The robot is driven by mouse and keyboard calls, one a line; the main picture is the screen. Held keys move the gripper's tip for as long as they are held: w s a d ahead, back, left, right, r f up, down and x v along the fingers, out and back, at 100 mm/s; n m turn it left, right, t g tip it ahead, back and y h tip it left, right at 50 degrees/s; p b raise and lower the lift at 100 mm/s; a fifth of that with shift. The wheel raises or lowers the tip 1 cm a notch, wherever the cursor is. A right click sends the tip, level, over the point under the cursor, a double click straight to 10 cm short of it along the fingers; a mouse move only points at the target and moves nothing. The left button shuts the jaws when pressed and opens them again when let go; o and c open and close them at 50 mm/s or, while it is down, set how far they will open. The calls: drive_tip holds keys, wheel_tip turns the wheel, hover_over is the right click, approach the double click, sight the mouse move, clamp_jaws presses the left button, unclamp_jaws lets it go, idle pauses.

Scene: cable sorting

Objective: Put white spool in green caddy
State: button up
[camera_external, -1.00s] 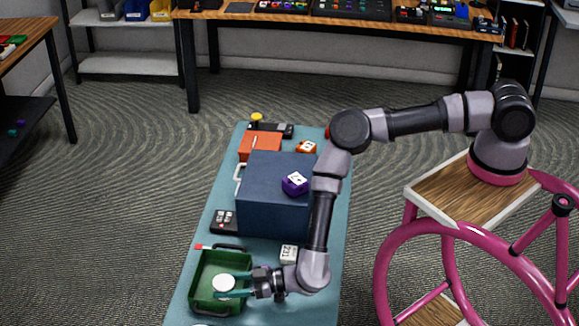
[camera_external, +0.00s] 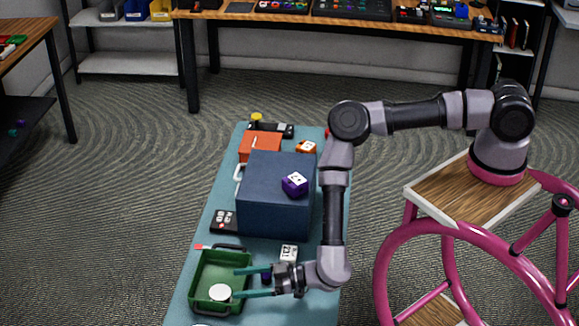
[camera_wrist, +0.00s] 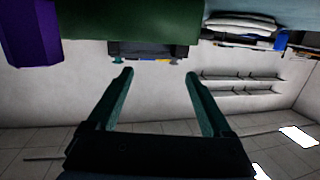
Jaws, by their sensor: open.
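The white spool (camera_external: 220,292) lies inside the green caddy (camera_external: 207,262), towards its front right part, in the external view. The caddy stands at the near end of the teal table. My gripper (camera_external: 237,283) is open and empty, with its fingertips at the caddy's right side, one close to the spool but apart from it as far as I can tell. In the wrist view my two fingers (camera_wrist: 161,80) are spread with nothing between them. A green surface (camera_wrist: 130,20), likely the caddy, fills the top of that view. The spool is not visible there.
A white die (camera_external: 289,253) and a small dark purple item (camera_external: 266,275) lie near my gripper. A black remote-like item (camera_external: 223,220) sits left of the box.

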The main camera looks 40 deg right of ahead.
drive_tip(key=v, duration=0.7)
drive_tip(key=w+a+r+n+g+y, duration=0.1)
drive_tip(key=w+r+n+g+y, duration=0.25)
drive_tip(key=r+n, duration=0.65)
drive_tip(key=w+r+n+g+y, duration=0.2)
drive_tip(key=r+n+g+y, duration=0.25)
drive_tip(key=r, duration=1.05)
drive_tip(key=d+r+n+g+h, duration=0.2)
drive_tip(key=d+r+n+g, duration=0.4)
drive_tip(key=n, duration=0.4)
drive_tip(key=d+r+n+g+h, duration=0.2)
drive_tip(key=d+r+n+g, duration=0.1)
drive_tip(key=r+n, duration=0.5)
drive_tip(key=d+r+n+t+h, duration=0.3)
drive_tip(key=d+n+t+h, duration=0.2)
drive_tip(key=d, duration=1.2)
drive_tip(key=d+r+n+t+h, duration=0.4)
drive_tip(key=d+n, duration=0.7)
drive_tip(key=d, duration=0.7)
drive_tip(key=d+r+n+t+h, duration=0.4)
drive_tip(key=d+n+t+h, duration=0.2)
drive_tip(key=d, duration=1.2)
drive_tip(key=shift+w+d+r+n+h, duration=0.25)
drive_tip(key=shift+w+n+h, duration=0.15)
drive_tip(key=shift+n, duration=0.65)
